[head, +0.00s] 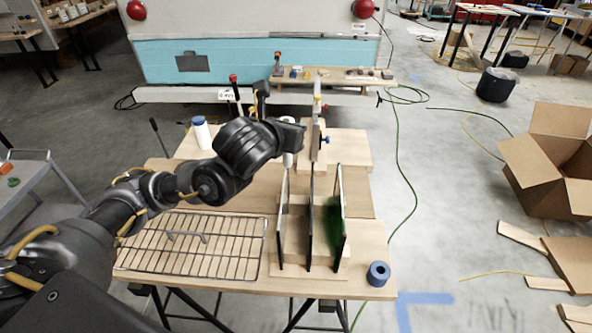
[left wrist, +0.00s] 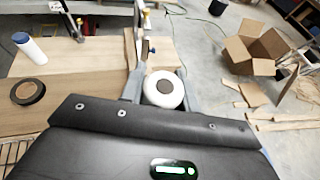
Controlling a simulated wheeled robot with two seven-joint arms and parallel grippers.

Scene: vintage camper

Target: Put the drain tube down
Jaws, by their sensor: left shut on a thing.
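My left gripper (head: 292,136) reaches in over the middle of the wooden workbench (head: 357,201). It is shut on a white round piece, which I take for the drain tube (head: 288,159). In the left wrist view the drain tube (left wrist: 157,97) shows end-on as a white ring with a dark centre, between the two fingers of the gripper (left wrist: 162,82). In the head view most of it is hidden by the gripper. I cannot tell whether its lower end touches the bench. My right gripper is not in view.
A slotted stand with upright panels (head: 311,225) is just in front of the gripper. A wire rack (head: 190,246) lies at the front left. A blue tape roll (head: 378,274) sits at the front right corner. A white bottle (head: 202,135) and a clamp (head: 316,125) stand behind.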

